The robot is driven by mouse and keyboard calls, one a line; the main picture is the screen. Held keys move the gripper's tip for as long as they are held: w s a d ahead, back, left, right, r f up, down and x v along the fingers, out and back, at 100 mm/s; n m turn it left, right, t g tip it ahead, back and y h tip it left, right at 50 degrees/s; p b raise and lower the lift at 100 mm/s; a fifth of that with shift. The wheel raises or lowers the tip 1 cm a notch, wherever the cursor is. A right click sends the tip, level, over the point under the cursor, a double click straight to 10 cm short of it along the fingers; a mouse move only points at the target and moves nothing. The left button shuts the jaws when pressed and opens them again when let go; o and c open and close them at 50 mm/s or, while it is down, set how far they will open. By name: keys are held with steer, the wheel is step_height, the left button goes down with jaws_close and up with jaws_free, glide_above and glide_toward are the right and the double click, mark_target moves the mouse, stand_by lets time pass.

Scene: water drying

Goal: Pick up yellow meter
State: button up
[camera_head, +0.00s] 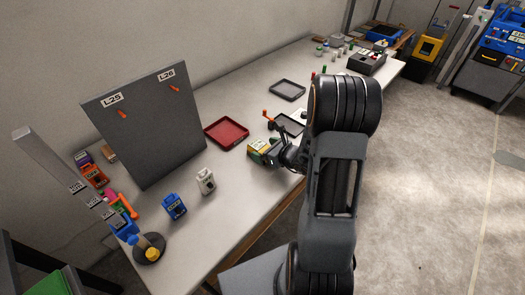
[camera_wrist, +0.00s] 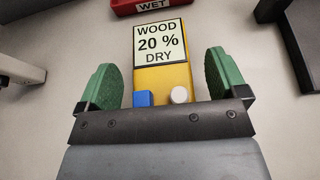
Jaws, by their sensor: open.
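The yellow meter (camera_wrist: 162,78) lies on the table in the wrist view, with a "WOOD 20 % DRY" screen on its face. It has a blue button and a pale round knob at its near end. My gripper (camera_wrist: 163,68) is open, its green-padded fingers on either side of the meter, with a visible gap on both sides. In the head view the meter (camera_head: 257,146) shows partly beside my gripper (camera_head: 269,155), near the table's front edge. My gripper and arm hide part of it there.
A red tray (camera_head: 226,145) lies just left of the meter; its "WET" label (camera_wrist: 152,5) shows in the wrist view. A white device (camera_head: 206,182) and a blue device (camera_head: 175,206) stand nearer. A grey panel (camera_head: 150,130) stands behind them. A grey tray (camera_head: 287,90) lies farther back.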

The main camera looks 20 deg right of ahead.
steer(key=c, duration=1.1)
steer(key=shift+c, duration=0.7)
steer(key=shift+r, duration=0.2)
